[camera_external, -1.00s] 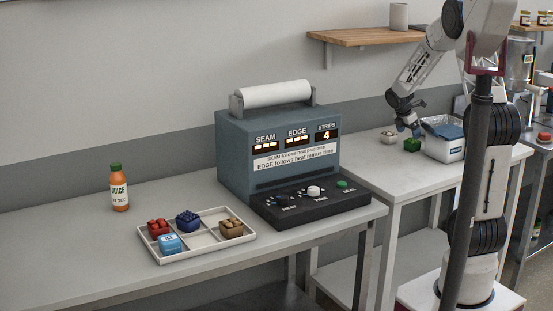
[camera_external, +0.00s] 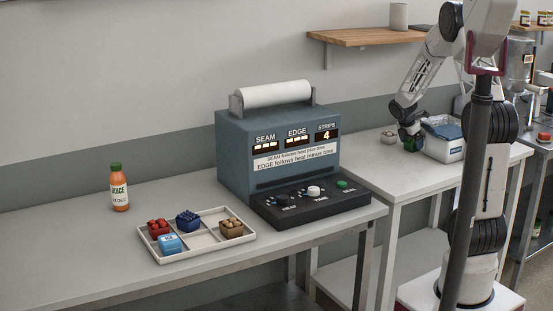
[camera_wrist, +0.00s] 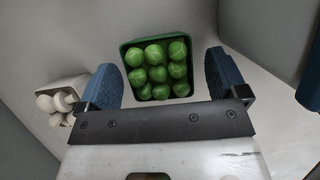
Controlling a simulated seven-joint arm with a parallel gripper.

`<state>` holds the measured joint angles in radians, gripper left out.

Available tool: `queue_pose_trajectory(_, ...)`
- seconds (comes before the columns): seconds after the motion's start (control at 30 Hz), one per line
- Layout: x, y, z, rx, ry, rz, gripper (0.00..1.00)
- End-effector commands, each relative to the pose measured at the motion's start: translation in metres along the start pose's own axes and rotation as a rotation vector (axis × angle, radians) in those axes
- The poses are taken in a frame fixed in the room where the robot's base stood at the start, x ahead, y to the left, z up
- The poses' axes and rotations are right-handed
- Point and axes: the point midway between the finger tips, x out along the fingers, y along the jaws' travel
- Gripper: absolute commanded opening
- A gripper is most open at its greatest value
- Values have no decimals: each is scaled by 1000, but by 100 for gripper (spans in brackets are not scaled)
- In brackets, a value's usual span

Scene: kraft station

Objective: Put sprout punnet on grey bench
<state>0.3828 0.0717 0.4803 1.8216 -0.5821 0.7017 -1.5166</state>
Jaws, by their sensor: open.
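The sprout punnet (camera_wrist: 158,68) is a green tray of round green sprouts. In the wrist view it lies between my gripper's (camera_wrist: 162,85) two blue fingers, which are apart, with a gap on each side. In the external view the punnet (camera_external: 411,145) is a small green patch on the right-hand bench (camera_external: 373,162), partly hidden by my gripper (camera_external: 411,138) just above it. My gripper is open. The grey bench is probably the long light-grey bench (camera_external: 90,245) at left; which bench the name means I cannot confirm.
A punnet of white mushrooms (camera_wrist: 62,100) stands left of the sprouts. A white bin (camera_external: 445,147) with a blue liner is close on the right. A heat-sealer machine (camera_external: 235,150) and a compartment tray (camera_external: 205,242) with several punnets stand on the left bench, beside a juice bottle (camera_external: 119,188).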

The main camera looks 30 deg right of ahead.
Motion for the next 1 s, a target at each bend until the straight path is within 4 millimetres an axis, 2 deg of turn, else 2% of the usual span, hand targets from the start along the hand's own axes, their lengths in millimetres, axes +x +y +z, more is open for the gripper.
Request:
queue_pose_trajectory(0.6,4,0,0,0,0,1,92)
queue_pose_trajectory(1.0,3,0,0,0,0,1,34)
